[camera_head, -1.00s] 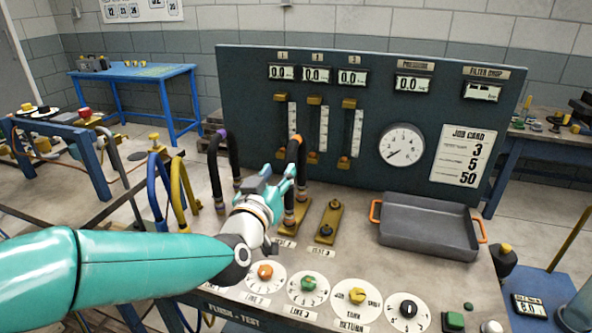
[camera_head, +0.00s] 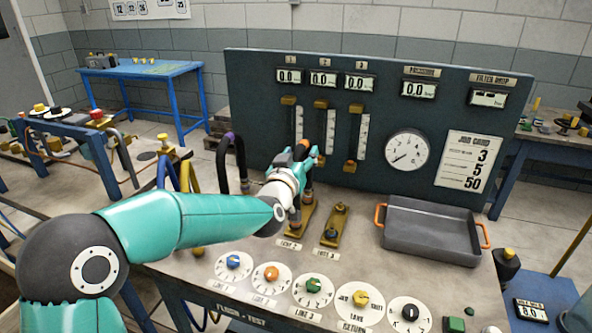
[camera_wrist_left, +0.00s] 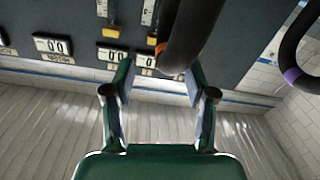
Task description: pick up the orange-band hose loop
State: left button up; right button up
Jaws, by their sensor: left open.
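The orange-band hose loop (camera_head: 302,146) is a black hose standing at the bench's back, in front of the dark panel. In the head view the left gripper and forearm hide most of it. In the left wrist view the black hose (camera_wrist_left: 190,40) rises large ahead of the fingertips, with a sliver of its orange band at its lower end. My left gripper (camera_head: 307,160) is at the loop. In the left wrist view my left gripper (camera_wrist_left: 158,80) has its fingers spread, with the hose near the gap between them. I cannot tell whether they touch it. My right gripper is not in view.
A purple-band black hose (camera_head: 241,158) stands just left; blue (camera_head: 164,172) and yellow (camera_head: 190,175) hoses stand beyond it. A grey tray (camera_head: 430,232) with orange handles sits right. Dials with knobs (camera_head: 313,285) line the front. The panel (camera_head: 250,100) closes off the back.

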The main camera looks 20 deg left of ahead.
aim_at(303, 146)
pick_arm(q)
jog(key=shift+w+a+f+p, duration=0.1)
jog(key=shift+w+p, duration=0.25)
jog(key=shift+w, duration=0.65)
jog(key=shift+w+a+f+p, duration=0.15)
jog(key=shift+w+p, duration=0.2)
jog(key=shift+w, duration=0.6)
jog(key=shift+w+a+f+p, duration=0.1)
jog(key=shift+w+p, duration=0.25)
jog(key=shift+w, duration=0.65)
grip_shut()
jog(key=shift+r, duration=0.1)
